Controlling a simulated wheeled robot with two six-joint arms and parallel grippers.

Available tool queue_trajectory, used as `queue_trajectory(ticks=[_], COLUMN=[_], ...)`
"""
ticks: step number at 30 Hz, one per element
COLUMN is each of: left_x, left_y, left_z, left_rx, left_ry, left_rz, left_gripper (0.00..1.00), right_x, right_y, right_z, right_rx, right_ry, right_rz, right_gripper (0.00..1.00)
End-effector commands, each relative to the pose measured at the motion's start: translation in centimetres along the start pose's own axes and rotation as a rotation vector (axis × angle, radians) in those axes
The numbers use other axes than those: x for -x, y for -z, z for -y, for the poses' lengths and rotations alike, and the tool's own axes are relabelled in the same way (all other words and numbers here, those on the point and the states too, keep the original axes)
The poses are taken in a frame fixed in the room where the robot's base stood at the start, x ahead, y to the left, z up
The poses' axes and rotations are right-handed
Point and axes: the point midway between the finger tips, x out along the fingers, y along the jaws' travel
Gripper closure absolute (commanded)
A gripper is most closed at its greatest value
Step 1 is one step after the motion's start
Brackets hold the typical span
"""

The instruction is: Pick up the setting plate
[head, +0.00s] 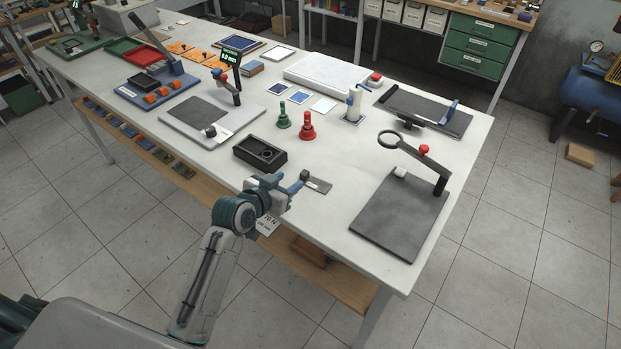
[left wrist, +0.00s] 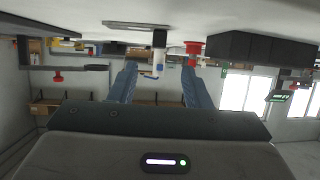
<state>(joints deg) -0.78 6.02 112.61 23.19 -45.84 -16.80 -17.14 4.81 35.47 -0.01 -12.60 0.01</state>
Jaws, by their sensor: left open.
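A small flat grey plate (head: 318,185) with a dark knob-like block (head: 305,175) at its left end lies near the table's front edge; it looks like the setting plate, though no label confirms this. My left gripper (head: 287,183) is at the front edge, just left of this plate, open and with nothing between its fingers. In the left wrist view, which looks upside down, the open jaws (left wrist: 159,70) point toward the knob, and the plate (left wrist: 136,27) shows beyond the fingertips. My right gripper is out of view.
Green (head: 283,118) and red (head: 307,126) pegs stand farther back. A magnifier stand (head: 400,215) occupies the right; a gauge stand (head: 205,115) is at left. Clear tabletop surrounds the small plate.

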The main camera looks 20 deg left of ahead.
Motion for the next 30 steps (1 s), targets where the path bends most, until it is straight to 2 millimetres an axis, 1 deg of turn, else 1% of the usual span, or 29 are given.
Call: queue_trajectory(ticks=[1, 3, 8, 11, 16, 18, 21, 24, 30], left_x=[-0.8, -1.6, -2.7, -3.4, -5.6, -6.6, -7.4, -7.7, -7.7], left_y=[0.2, 0.2, 0.0, 0.1, 0.0, -0.1, -0.2, -0.3, -0.4], left_z=[0.0, 0.0, 0.0, -0.1, -0.2, -0.2, -0.1, -0.2, -0.1], left_rx=[0.003, 0.002, 0.001, 0.001, 0.003, 0.002, 0.001, 0.001, 0.0], left_ry=[0.0, 0.0, 0.0, 0.0, -0.001, 0.0, 0.001, 0.001, 0.002], left_rz=[0.002, 0.001, 0.002, 0.002, 0.003, 0.003, 0.001, 0.001, 0.001], left_gripper=[0.56, 0.56, 0.56, 0.56, 0.56, 0.56, 0.56, 0.56, 0.56], right_x=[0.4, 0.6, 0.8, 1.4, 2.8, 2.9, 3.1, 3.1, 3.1], right_y=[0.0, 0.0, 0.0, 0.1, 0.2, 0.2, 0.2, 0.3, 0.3], right_z=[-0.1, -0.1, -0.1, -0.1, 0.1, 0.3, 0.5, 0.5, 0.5], right_rx=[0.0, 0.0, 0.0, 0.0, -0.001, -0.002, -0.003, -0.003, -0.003], right_ry=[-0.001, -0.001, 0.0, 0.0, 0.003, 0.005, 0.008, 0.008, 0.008], right_rz=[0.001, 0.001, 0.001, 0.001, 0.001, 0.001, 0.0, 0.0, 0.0], right_gripper=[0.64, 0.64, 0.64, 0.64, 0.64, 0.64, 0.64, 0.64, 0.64])
